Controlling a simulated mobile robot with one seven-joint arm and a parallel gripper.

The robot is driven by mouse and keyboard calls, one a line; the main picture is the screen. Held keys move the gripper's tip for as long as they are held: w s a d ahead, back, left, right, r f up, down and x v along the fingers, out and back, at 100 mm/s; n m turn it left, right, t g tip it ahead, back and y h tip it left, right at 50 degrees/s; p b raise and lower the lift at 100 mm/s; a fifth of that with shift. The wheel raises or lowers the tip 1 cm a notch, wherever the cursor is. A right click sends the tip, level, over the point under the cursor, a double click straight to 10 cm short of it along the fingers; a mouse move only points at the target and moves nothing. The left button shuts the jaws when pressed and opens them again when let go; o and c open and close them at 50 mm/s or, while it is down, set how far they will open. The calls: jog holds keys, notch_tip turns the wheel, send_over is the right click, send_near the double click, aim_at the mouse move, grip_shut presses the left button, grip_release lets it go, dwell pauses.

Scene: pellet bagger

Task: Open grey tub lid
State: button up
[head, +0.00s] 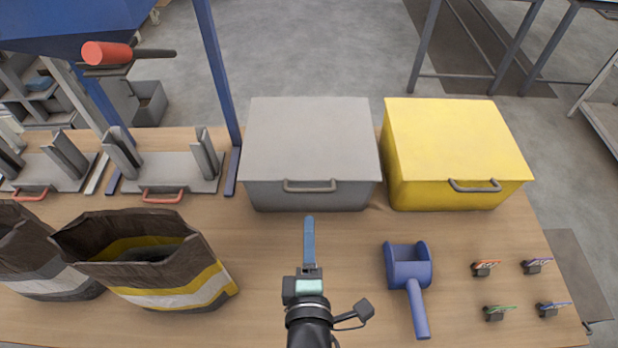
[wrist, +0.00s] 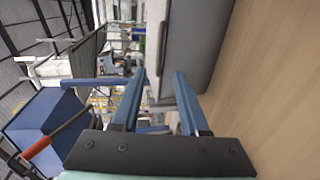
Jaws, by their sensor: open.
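The grey tub (head: 310,197) stands at the back middle of the wooden table. Its flat grey lid (head: 310,135) is down, with a bar handle (head: 310,186) on the front edge. My gripper (head: 309,220) is in front of the tub, with its blue fingers pointing at the handle and a gap between them and the tub in the picture. In the wrist view, my gripper (wrist: 160,75) has its two fingers apart and nothing between them. The grey tub (wrist: 203,40) shows beyond the fingers, turned on its side in that view.
A yellow tub (head: 455,140) stands just right of the grey one. A blue scoop (head: 409,270) and several small clips (head: 485,268) lie at the right. Open bags (head: 160,262) stand at the left. A blue post (head: 217,75) rises close to the grey tub's left side.

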aim_at(309, 189)
jog(key=x, duration=1.2)
jog(key=shift+w+p, duration=0.1)
jog(key=shift+p, duration=0.3)
grip_shut()
dwell(0.8)
